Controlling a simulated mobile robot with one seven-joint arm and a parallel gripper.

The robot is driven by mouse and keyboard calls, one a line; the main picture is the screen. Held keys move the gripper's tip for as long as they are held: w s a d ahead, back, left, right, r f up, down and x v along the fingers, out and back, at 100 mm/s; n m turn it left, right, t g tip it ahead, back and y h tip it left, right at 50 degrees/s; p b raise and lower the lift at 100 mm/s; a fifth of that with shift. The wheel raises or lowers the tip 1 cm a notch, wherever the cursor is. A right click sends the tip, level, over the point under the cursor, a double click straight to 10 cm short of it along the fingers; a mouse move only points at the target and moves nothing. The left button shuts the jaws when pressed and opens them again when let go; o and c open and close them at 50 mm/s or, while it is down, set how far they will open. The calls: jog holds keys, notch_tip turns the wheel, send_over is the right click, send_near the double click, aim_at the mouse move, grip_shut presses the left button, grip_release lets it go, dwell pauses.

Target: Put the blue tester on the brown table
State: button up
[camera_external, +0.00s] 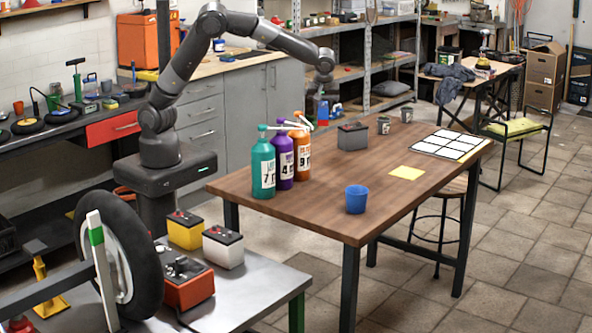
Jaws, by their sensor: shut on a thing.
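My gripper (319,95) hangs from the end of my arm, beyond the far left edge of the brown table (330,212). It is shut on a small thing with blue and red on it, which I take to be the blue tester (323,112).
Teal (263,165), purple (286,155) and orange (302,150) bottles stand on the table's left part. A dark battery (352,136), two small cups, a blue cup (356,199), a yellow sheet (407,173) and a white grid sheet (449,145) are also there. The table's middle is clear.

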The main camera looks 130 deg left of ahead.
aim_at(319, 119)
jog(key=s, duration=0.1)
jog(key=s+a, duration=0.1)
jog(key=s+n, duration=0.1)
jog(key=shift+s+a, duration=0.25)
notch_tip(319, 119, down, 10)
jog(key=shift+f, duration=2.55)
jog(key=shift+f, duration=0.1)
jog(key=o, duration=1.1)
jog(key=v, duration=1.2)
jog(key=shift+w+a, duration=0.1)
jog(key=shift+w, duration=0.1)
